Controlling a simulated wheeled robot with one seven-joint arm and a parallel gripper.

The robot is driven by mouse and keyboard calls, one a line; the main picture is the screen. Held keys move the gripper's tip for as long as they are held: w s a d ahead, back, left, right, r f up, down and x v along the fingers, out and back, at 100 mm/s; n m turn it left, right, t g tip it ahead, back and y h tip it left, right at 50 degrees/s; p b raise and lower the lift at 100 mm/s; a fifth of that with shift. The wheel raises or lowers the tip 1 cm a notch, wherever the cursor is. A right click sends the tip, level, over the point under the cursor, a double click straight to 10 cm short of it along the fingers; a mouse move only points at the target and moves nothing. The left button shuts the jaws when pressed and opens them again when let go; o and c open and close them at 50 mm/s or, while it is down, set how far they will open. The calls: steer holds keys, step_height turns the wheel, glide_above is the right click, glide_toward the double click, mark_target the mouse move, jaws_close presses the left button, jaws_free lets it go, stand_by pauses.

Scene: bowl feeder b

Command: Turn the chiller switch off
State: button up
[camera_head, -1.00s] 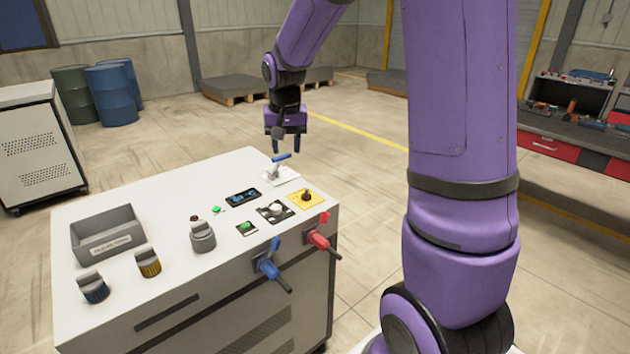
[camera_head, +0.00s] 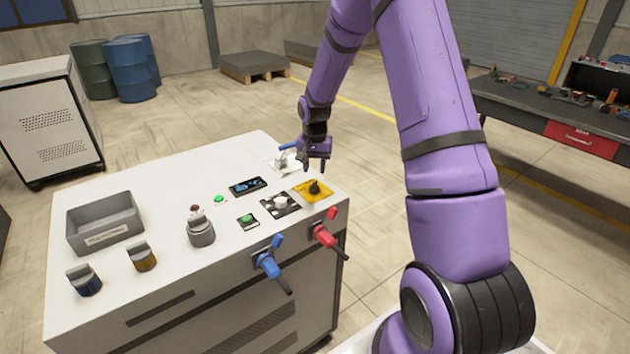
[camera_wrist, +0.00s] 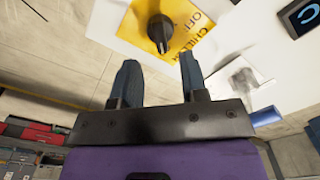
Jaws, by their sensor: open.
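The chiller switch is a black rotary knob (camera_head: 314,188) on a yellow plate (camera_head: 301,193) at the right end of the cabinet top. I cannot tell which mark the knob points to. My gripper (camera_head: 315,168) is open and empty, with its fingers pointing down above and slightly behind the knob. Both fingers (camera_wrist: 159,60) show apart in the wrist view, not touching the knob.
A blue-handled lever (camera_head: 287,147) stands close behind my gripper. A white knob (camera_head: 280,203), green button (camera_head: 248,220) and display (camera_head: 248,187) lie left of the switch. Red (camera_head: 327,236) and blue (camera_head: 270,264) handles stick out in front. A grey bin (camera_head: 104,222) sits far left.

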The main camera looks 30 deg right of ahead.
mark_target(314, 183)
steer(key=shift+f, duration=2.7)
steer(key=shift+c, duration=0.2)
jaws_close()
